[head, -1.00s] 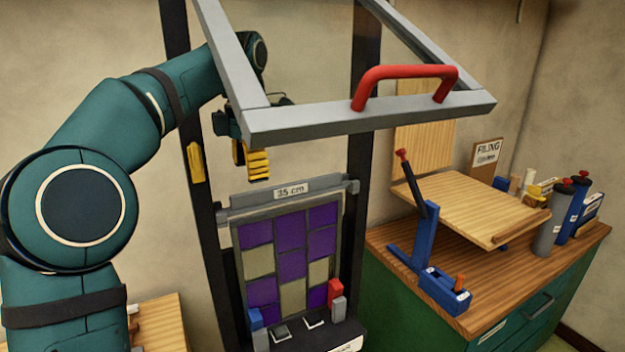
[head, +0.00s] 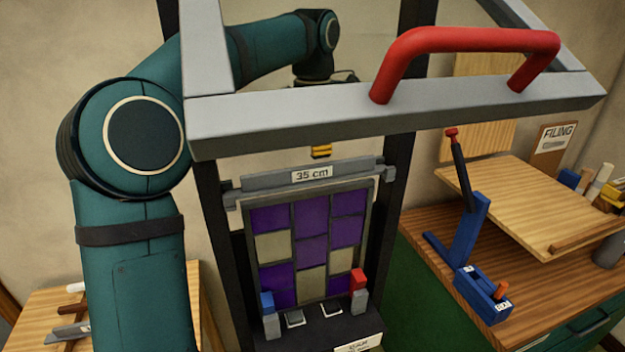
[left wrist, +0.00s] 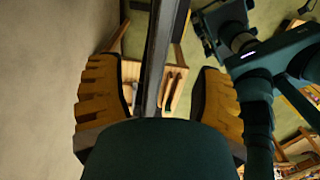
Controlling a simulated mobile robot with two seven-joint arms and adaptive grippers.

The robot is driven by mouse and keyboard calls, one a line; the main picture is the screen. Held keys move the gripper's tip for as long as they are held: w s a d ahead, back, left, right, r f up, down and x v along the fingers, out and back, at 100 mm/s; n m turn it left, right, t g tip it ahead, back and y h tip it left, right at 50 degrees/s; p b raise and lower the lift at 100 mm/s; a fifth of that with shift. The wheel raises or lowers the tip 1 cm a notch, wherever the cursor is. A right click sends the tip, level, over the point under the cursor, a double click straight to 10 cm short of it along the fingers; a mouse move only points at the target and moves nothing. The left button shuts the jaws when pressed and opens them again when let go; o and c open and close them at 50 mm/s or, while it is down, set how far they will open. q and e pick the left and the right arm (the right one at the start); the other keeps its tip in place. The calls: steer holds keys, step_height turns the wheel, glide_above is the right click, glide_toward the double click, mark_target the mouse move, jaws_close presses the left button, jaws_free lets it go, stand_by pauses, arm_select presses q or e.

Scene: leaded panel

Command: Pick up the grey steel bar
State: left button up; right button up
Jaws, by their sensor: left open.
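The grey steel bar (head: 340,173), labelled 35 cm, lies level across the top of the purple and cream leaded panel (head: 311,250) in the head view. My left gripper (head: 321,152) is just above the middle of the bar. Only its yellow tips show below the grey frame, which hides the rest of it. In the left wrist view my left gripper (left wrist: 160,90) is open, with a finger on each side of a long grey strip that looks like the bar. I cannot tell how deep it sits between them.
A grey frame (head: 300,118) with a red handle (head: 465,45) is raised in front of my left arm. Dark posts flank the panel. Blue and red blocks stand at its lower corners. A wooden bench with a blue lever tool (head: 468,240) stands at the right.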

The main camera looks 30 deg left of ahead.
mark_target(312, 166)
arm_select(q)
steer(key=shift+s+a+f+b, duration=0.1)
steer(key=shift+f+b, duration=0.1)
steer(key=shift+f, duration=1.7)
steer(key=shift+a+f+b, duration=0.1)
steer(key=shift+f+b, duration=0.1)
steer(key=shift+f, duration=1.65)
steer(key=shift+d, duration=0.1)
jaws_close()
